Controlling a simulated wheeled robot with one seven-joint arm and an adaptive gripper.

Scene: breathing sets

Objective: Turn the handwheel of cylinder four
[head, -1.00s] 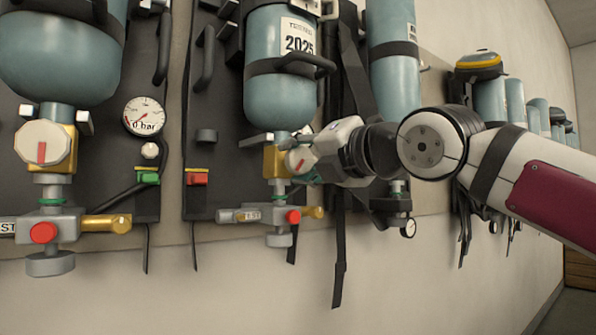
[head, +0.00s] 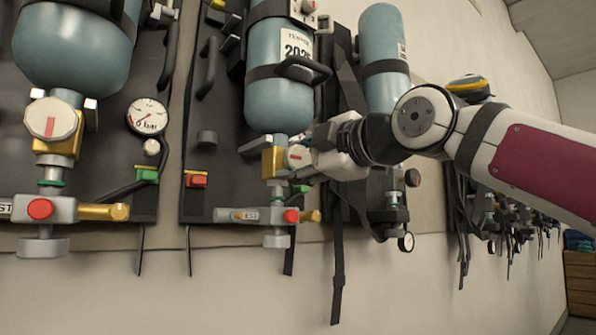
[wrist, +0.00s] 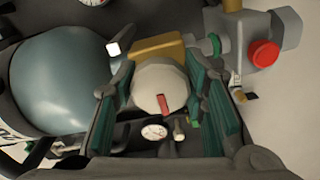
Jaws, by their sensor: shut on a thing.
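The cream handwheel (head: 299,157) with a red mark sits on a brass valve block (head: 273,162) below a blue-grey cylinder (head: 277,103) labelled with a year. No cylinder number is readable. My gripper (head: 310,162) reaches it from the right and is shut on this handwheel. In the wrist view the handwheel (wrist: 160,84) lies between the two green-padded fingers (wrist: 163,95), one on each side, with its face and red mark visible. The finger contacts are partly hidden in the head view.
A nearer set on the left has its own handwheel (head: 51,119) and a pressure gauge (head: 147,116). Another cylinder (head: 385,57) hangs behind my wrist. Straps (head: 338,270) dangle below. More sets line the wall to the right.

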